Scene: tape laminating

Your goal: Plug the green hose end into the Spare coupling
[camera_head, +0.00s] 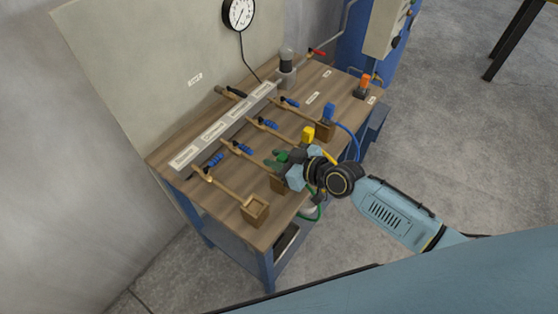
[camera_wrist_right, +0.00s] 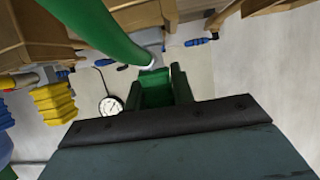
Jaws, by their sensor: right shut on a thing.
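My right gripper (camera_head: 276,160) is above the front part of the wooden bench, shut on the green hose end (camera_wrist_right: 155,88). The ribbed green end sits between the fingers in the right wrist view. The green hose (camera_head: 318,212) hangs below the gripper at the bench edge, and it also crosses the upper left of the wrist view (camera_wrist_right: 95,25). The label print is too small to read, so I cannot tell which is Spare. The held end is apart from the couplings.
A cylindrical fitting (camera_head: 286,70) stands at the back. A gauge (camera_head: 239,14) hangs above.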

